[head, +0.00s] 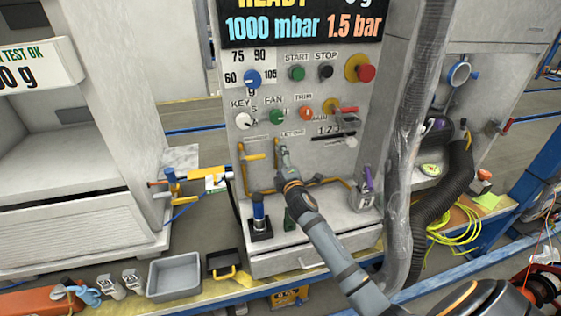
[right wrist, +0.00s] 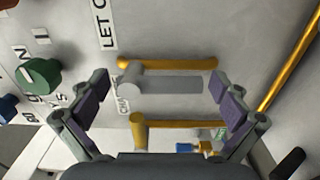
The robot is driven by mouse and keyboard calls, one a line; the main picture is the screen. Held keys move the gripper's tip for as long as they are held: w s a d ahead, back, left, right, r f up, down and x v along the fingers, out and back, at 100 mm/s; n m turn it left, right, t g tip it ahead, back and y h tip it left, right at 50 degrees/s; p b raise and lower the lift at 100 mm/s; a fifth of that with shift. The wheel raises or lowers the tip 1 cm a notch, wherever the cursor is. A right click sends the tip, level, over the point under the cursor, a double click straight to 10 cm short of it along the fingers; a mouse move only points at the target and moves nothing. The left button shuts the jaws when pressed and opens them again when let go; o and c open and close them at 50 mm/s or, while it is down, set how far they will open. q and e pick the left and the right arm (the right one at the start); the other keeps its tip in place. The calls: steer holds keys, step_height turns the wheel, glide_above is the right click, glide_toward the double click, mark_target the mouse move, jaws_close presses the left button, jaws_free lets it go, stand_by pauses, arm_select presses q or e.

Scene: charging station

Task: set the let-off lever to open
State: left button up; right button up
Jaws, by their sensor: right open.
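The let-off lever (right wrist: 170,84) is a grey bar on the panel, seen in the right wrist view beside the "LET O..." label (right wrist: 106,22). It lies along the panel's vertical. My right gripper (right wrist: 160,90) is open, one finger off each end of the lever; I see no contact. In the head view my right gripper (head: 285,160) is at the panel below the let-off label (head: 292,133) and hides most of the lever. A second label beside the lever is partly covered. My left gripper is not in view.
Yellow pipes (right wrist: 168,63) run on both sides of the lever. The green fan knob (head: 276,116) and orange knob (head: 305,113) sit above. A blue-topped tool (head: 258,212) stands on the ledge below. A clear-wrapped hose (head: 405,160) hangs right of the panel.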

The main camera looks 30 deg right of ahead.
steer(key=v, duration=1.2)
